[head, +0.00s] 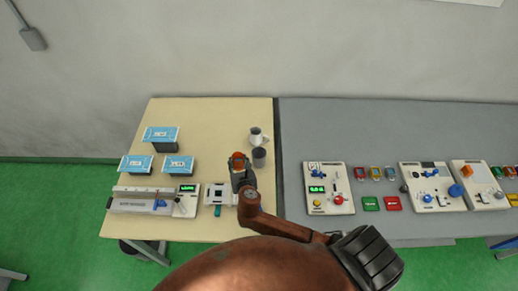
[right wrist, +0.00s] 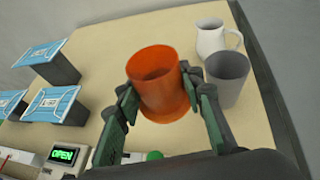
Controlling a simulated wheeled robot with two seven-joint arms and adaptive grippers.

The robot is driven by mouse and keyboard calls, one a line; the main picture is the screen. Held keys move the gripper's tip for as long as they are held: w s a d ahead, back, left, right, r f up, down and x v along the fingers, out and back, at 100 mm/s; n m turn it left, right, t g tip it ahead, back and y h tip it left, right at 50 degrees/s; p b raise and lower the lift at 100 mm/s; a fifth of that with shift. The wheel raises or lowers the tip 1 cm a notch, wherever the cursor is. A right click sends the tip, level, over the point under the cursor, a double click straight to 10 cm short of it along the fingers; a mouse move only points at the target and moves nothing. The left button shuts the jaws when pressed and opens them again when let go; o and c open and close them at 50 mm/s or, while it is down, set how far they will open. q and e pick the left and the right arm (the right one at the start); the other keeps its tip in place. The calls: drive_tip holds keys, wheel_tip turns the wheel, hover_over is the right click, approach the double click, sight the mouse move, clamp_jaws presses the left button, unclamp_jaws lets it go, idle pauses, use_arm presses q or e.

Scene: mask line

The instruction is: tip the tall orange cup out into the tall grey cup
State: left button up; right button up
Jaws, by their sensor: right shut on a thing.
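The tall orange cup (right wrist: 158,84) is between the fingers of my right gripper (right wrist: 162,98), which is shut on it. In the right wrist view the cup is nearly upright, its opening showing, and its contents cannot be made out. In the head view the orange cup (head: 237,157) shows just beyond my right gripper (head: 239,166). The tall grey cup (head: 259,158) stands upright on the table just right of it, apart from it. It also shows in the right wrist view (right wrist: 227,79). My left gripper is not in view.
A white mug (head: 256,136) stands right behind the grey cup. Several blue-topped boxes (head: 161,134) stand at the left. White devices (head: 184,203) line the cream table's front edge. A grey table (head: 390,140) with control panels (head: 328,188) adjoins on the right. The cream table's back (head: 205,112) is clear.

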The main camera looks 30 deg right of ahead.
sight(236, 157)
drive_tip(key=shift+m+g+h, duration=0.3)
drive_tip(key=shift+m+h, duration=0.3)
drive_tip(key=p+x, duration=0.2)
drive_tip(key=x, duration=0.1)
drive_tip(key=a+p+x, duration=0.1)
drive_tip(key=p+x, duration=0.1)
drive_tip(key=x, duration=0.1)
drive_tip(key=shift+w+f+p, duration=0.2)
drive_tip(key=shift+p, duration=0.1)
use_arm(q)
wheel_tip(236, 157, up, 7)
drive_tip(key=p, duration=0.1)
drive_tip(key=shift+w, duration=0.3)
use_arm(e)
drive_tip(key=shift+w+a+f, duration=0.1)
drive_tip(key=shift+w+f, duration=0.45)
drive_tip(key=shift+f, duration=0.3)
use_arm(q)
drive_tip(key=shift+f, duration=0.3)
use_arm(e)
drive_tip(key=shift+s+f, duration=0.1)
drive_tip(key=shift+f, duration=0.05)
